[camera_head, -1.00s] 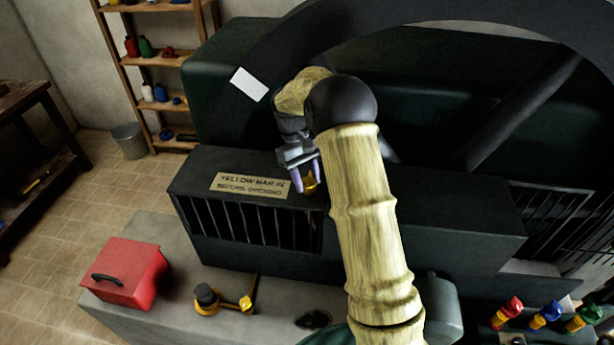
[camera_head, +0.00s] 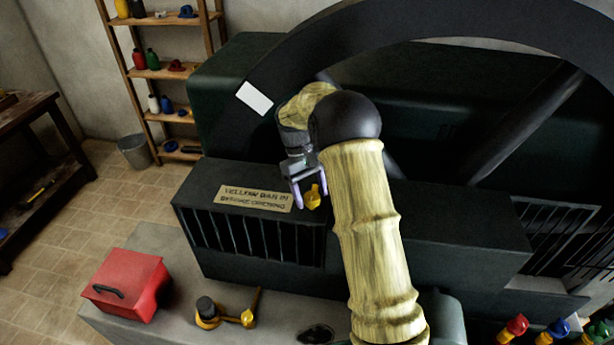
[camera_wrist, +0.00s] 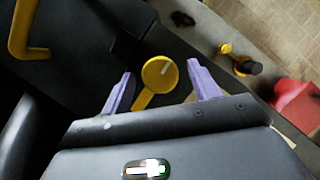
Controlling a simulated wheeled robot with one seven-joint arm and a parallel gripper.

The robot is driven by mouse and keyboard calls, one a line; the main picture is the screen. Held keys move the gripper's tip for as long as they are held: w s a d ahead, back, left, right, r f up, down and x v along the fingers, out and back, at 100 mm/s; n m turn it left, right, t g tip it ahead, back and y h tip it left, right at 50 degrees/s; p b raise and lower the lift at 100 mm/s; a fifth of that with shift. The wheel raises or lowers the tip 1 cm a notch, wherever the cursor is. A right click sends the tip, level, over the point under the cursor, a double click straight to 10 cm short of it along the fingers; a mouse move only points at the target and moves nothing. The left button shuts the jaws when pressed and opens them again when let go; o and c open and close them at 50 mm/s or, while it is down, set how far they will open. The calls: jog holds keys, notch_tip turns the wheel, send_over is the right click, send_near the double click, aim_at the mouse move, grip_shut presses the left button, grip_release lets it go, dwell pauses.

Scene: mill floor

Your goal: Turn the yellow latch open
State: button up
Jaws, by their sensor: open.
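The yellow latch (camera_head: 313,198) is on the dark green machine housing, right of the sign plate. In the wrist view the latch (camera_wrist: 158,74) shows a round head with a pale mark and a short arm running down to the left. My gripper (camera_head: 310,201) is open, with its two purple fingers on either side of the latch. The wrist view shows my gripper (camera_wrist: 160,72) with gaps between the latch and both fingers. I cannot tell whether the fingers are deep enough to enclose it.
A sign plate (camera_head: 254,199) lies on the housing top above a barred front. A red box (camera_head: 127,284) and a yellow-and-black fitting (camera_head: 222,314) sit on the grey ledge below. A yellow bent bar (camera_wrist: 24,32) shows in the wrist view. Coloured-topped items (camera_head: 558,328) stand lower right.

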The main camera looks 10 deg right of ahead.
jog(key=v, duration=1.7)
jog(key=shift+p, duration=0.35)
jog(key=s+d+f+m+t+b, duration=0.1)
jog(key=s+f+t+b, duration=0.1)
jog(key=s+f, duration=0.4)
jog(key=s+d+f+m+t+y+b, duration=0.1)
jog(key=s+f, duration=0.4)
jog(key=s, duration=0.7)
jog(key=s+f+m+t+b, duration=0.2)
jog(key=s+f, duration=0.4)
jog(key=s, duration=0.4)
jog(key=shift+d+f+m+t+y+b, duration=0.35)
jog(key=shift+t+b, duration=0.2)
jog(key=shift+t, duration=0.35)
